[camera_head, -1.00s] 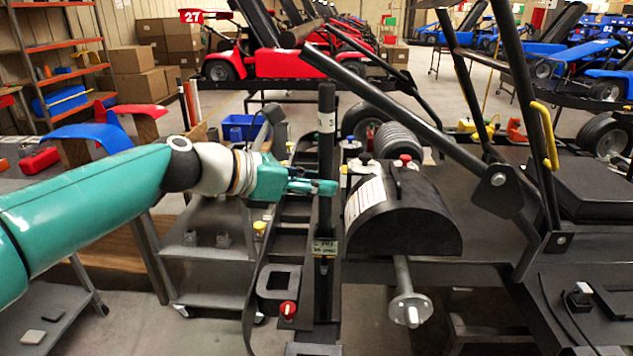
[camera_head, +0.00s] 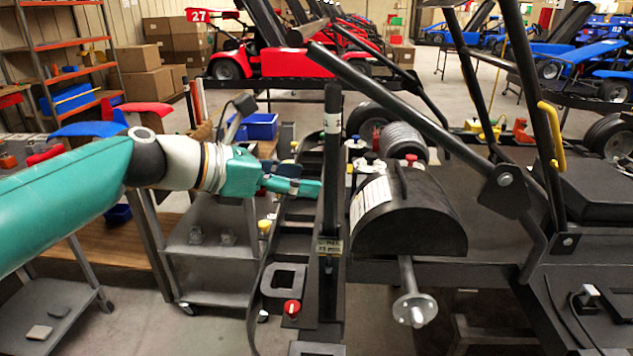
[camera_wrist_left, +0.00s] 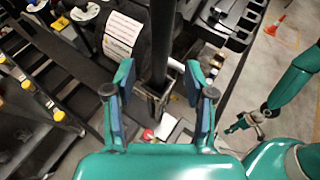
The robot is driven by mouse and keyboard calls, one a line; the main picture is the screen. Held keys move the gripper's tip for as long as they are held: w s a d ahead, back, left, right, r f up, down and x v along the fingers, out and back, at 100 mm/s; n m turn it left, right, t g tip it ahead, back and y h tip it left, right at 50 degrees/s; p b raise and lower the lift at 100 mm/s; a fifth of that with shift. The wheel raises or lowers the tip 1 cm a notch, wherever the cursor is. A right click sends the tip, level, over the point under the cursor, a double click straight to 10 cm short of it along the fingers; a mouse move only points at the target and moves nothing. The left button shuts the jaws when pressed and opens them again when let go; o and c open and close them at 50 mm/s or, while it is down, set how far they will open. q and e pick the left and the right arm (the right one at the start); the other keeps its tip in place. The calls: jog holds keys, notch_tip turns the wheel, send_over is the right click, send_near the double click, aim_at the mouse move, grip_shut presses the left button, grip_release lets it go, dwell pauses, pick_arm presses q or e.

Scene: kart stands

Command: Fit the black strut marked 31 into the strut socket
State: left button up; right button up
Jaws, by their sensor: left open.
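The black strut (camera_head: 332,160) stands upright in the head view, with a pale band near its top. Its lower end meets the strut socket (camera_head: 328,248), a dark bracket with a pale label; I cannot tell how deep it sits. The number on the strut is not legible. My left gripper (camera_head: 318,188) is just left of the strut at mid-height. In the left wrist view my left gripper (camera_wrist_left: 158,82) is open, and the strut (camera_wrist_left: 160,45) lines up between its fingers, apart from both. My right gripper (camera_wrist_left: 242,122) shows small at the right there.
A black half-round housing (camera_head: 410,220) stands just right of the strut. A slanting black bar (camera_head: 400,108) passes above it. A grey cart (camera_head: 210,245) stands below my left arm. A red knob (camera_head: 292,308) is low near the socket. Open floor lies at the back.

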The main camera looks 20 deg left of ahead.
pick_arm(q)
jog(key=v, duration=0.7)
jog(key=shift+r, duration=0.1)
